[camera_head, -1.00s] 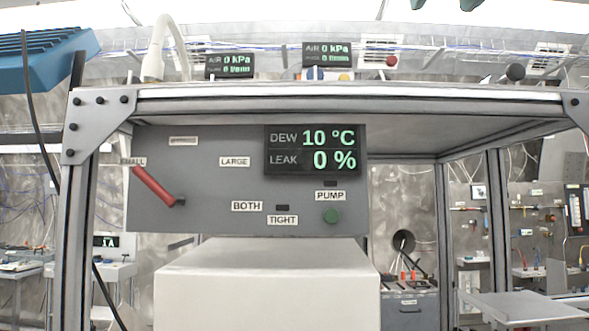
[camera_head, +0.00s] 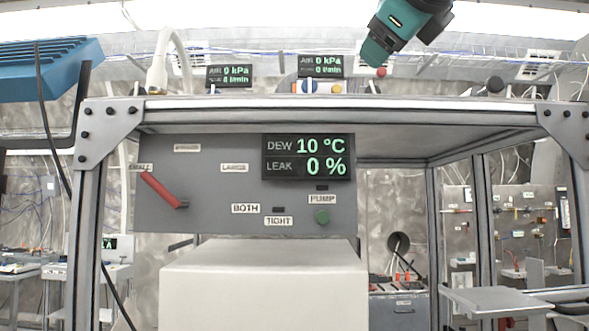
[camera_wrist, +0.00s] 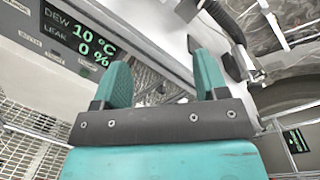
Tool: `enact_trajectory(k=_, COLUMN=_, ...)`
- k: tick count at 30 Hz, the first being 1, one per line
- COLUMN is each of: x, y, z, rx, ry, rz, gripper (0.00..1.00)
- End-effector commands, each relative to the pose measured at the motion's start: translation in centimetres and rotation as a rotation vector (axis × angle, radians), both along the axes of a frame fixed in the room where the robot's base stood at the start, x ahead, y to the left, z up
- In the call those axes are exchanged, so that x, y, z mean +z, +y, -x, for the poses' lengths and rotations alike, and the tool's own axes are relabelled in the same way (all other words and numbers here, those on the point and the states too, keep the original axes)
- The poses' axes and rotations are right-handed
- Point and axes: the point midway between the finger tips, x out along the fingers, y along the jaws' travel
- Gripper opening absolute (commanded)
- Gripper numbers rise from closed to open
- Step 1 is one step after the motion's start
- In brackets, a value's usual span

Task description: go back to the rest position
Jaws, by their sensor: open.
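My gripper (camera_wrist: 160,82) shows in the wrist view with its two teal fingers spread apart and nothing between them. Part of my teal and black arm (camera_head: 405,25) shows at the top right of the head view, above the frame of the bench. The panel's display (camera_head: 308,157) reads DEW 10 °C and LEAK 0 %. It also shows at the upper left of the wrist view (camera_wrist: 85,35), apart from my gripper.
A metal frame (camera_head: 340,103) spans above the panel. A white box (camera_head: 262,285) stands below the panel. A blue slatted thing (camera_head: 50,66) and a white curved hose (camera_head: 160,60) are at the upper left. A grey tray (camera_head: 497,301) is at the lower right.

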Motion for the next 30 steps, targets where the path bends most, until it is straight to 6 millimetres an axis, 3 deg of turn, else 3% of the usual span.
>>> enact_trajectory(k=5, x=-6.1, y=2.3, z=-2.4, rx=0.113, ry=0.040, rz=0.489, gripper=0.67)
enact_trajectory(k=8, x=-12.6, y=3.4, z=-3.6, rx=0.253, ry=0.086, rz=0.865, gripper=0.67)
enact_trajectory(k=9, x=-15.8, y=3.5, z=-3.7, rx=0.331, ry=0.107, rz=1.020, gripper=0.67)
enact_trajectory(k=13, x=-26.3, y=3.2, z=-2.5, rx=0.632, ry=0.155, rz=1.430, gripper=0.67)
enact_trajectory(k=17, x=-36.0, y=1.7, z=1.2, rx=0.992, ry=0.149, rz=1.702, gripper=0.67)
enact_trajectory(k=21, x=-44.5, y=0.0, z=7.3, rx=1.402, ry=0.059, rz=1.840, gripper=0.67)
enact_trajectory(k=25, x=-49.4, y=-1.0, z=13.0, rx=1.699, ry=-0.082, rz=1.847, gripper=0.67)
enact_trajectory(k=30, x=-52.0, y=-1.5, z=17.4, rx=1.886, ry=-0.225, rz=1.809, gripper=0.67)
